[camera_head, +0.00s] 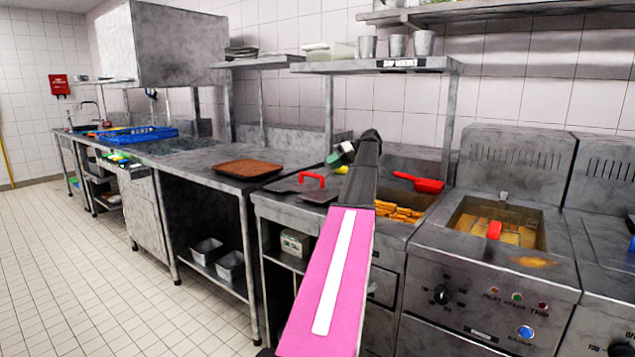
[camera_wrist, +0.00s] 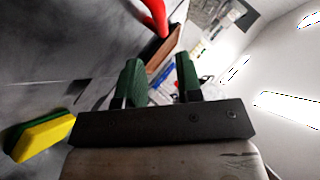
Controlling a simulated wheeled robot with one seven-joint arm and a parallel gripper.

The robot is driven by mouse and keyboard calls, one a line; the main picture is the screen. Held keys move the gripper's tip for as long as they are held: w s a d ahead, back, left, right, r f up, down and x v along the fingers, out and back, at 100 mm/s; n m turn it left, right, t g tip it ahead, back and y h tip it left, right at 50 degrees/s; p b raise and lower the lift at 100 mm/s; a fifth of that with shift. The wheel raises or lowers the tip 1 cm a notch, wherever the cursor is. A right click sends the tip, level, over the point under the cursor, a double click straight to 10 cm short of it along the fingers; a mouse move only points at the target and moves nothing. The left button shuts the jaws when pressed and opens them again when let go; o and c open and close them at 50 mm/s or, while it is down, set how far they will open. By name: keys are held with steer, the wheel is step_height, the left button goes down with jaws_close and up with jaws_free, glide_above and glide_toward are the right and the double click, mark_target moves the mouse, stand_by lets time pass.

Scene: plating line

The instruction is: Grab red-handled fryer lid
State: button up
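The fryer lid (camera_head: 284,187) is a flat dark plate with a raised red handle (camera_head: 312,180). It lies on the counter left of my arm in the head view. The red handle also shows at the top of the wrist view (camera_wrist: 154,12), beyond my fingertips. My gripper (camera_head: 336,158) is above the counter, to the right of the handle and apart from it. In the wrist view its two green fingers (camera_wrist: 160,78) stand apart with nothing between them. My pink arm hides part of the counter to the right of the lid.
A yellow-green sponge (camera_head: 341,169) lies close to my gripper. A brown tray (camera_head: 248,161) sits left of the lid. A red scoop (camera_head: 425,185) is by the fries, and a fryer (camera_head: 510,262) stands further right. A shelf (camera_head: 330,67) with containers hangs above.

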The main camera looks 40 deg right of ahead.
mark_target(312, 175)
steer(key=x, duration=1)
steer(key=shift+a+f, duration=0.15)
steer(key=shift+f, duration=0.05)
jaws_close()
